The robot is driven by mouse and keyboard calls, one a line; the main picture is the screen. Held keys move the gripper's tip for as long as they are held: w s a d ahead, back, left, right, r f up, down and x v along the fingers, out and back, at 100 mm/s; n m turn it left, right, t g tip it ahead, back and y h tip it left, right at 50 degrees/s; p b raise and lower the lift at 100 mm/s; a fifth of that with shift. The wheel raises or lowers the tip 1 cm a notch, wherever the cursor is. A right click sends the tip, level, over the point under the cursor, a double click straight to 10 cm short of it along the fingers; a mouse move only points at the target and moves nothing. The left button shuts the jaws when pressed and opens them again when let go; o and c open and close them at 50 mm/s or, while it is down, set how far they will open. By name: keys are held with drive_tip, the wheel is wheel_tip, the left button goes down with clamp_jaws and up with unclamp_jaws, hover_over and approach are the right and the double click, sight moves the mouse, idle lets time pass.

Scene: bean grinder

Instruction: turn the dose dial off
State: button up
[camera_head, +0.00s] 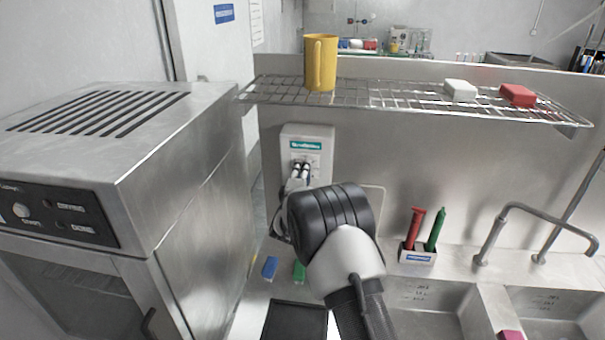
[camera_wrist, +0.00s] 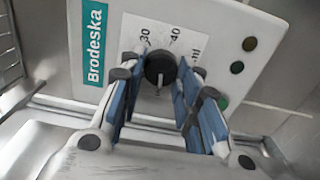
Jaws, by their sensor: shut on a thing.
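The dose dial (camera_wrist: 160,68) is a black round knob with a pale pointer mark on the white front panel of the grinder (camera_wrist: 215,40). Printed numbers 30 and 40 show beside it. The grinder also stands against the steel wall in the head view (camera_head: 307,133). My gripper (camera_wrist: 158,72) has its blue-padded fingers on either side of the dial and is shut on it. In the head view my gripper (camera_head: 299,172) reaches the grinder's front, and my arm hides the grinder's lower part.
A wire shelf (camera_head: 400,97) above holds a yellow mug (camera_head: 320,62), a white block (camera_head: 460,89) and a red block (camera_head: 517,95). A steel oven (camera_head: 190,200) stands left. Right are a holder (camera_head: 417,255) with red and green tools, and sinks (camera_head: 430,308).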

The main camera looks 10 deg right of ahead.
drive_tip(key=o, duration=1.1)
drive_tip(key=shift+c, duration=0.2)
drive_tip(key=v, duration=1.2)
drive_tip(key=shift+r, duration=0.15)
